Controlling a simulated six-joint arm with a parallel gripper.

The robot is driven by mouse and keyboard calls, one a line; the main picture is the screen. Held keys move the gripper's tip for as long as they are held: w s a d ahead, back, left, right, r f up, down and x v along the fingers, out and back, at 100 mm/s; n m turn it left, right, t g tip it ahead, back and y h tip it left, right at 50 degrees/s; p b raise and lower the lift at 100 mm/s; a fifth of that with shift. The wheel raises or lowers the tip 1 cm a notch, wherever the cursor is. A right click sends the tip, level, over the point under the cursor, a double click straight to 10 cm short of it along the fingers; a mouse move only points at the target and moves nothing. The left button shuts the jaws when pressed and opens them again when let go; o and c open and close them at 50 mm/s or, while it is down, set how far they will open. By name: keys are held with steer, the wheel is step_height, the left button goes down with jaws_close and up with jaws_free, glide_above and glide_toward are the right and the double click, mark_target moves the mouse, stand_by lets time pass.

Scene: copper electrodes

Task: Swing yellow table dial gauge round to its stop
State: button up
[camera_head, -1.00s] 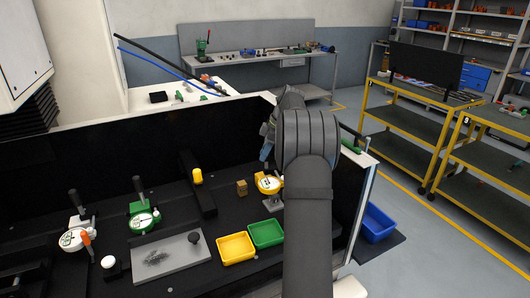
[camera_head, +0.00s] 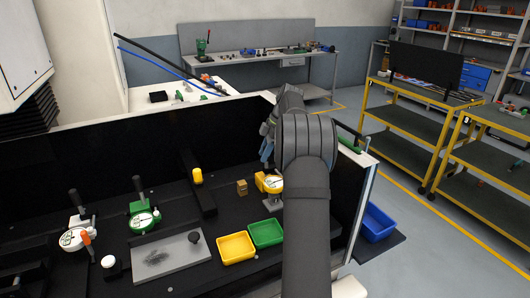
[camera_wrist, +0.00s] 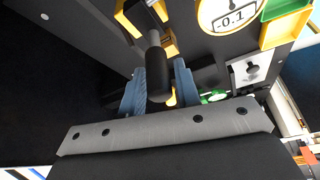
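The yellow table dial gauge (camera_head: 270,183) stands on the dark bench top, partly hidden behind my arm. Its round white face, marked 0.1, shows at the top of the wrist view (camera_wrist: 228,12). A dark cylindrical handle (camera_wrist: 156,62) stands out toward the wrist camera near the gauge's yellow parts. My gripper (camera_wrist: 160,84) has its blue fingers on either side of this handle, apparently closed against it. In the head view my gripper (camera_head: 268,140) is mostly hidden by my own arm, above the gauge.
Green (camera_head: 144,219) and white (camera_head: 74,238) gauges stand farther left. A dark wall (camera_head: 340,205) bounds the right side.

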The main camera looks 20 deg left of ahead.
steer(key=shift+o, duration=1)
steer(key=v, duration=1.2)
steer(key=shift+a+f, duration=0.1)
steer(key=x, duration=1.1)
steer(key=shift+s+f, duration=0.1)
steer(key=shift+f, duration=0.25)
